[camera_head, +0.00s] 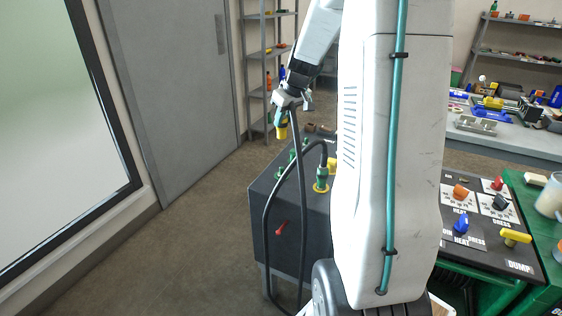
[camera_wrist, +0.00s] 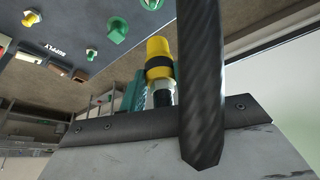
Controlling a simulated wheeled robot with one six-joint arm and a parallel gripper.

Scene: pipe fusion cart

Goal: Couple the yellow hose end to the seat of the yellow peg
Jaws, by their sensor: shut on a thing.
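My gripper (camera_head: 283,113) is shut on the yellow hose end (camera_head: 282,132), which hangs below the fingers in the head view. In the wrist view the yellow hose end (camera_wrist: 158,50), with a black band, sits between the teal fingers of my gripper (camera_wrist: 159,82). It is in the air above the dark cart (camera_head: 263,222), near its back left in the head view. Several green fittings (camera_head: 279,173) stand on the cart's top; green fittings (camera_wrist: 117,29) also show in the wrist view.
A black hose (camera_head: 299,205) hangs from my gripper past the cart's front. Another hose loops from a green plug (camera_head: 322,173) on a yellow base. A red lever (camera_head: 281,229) projects from the cart's side. Shelves (camera_head: 257,87) stand behind; floor at left is clear.

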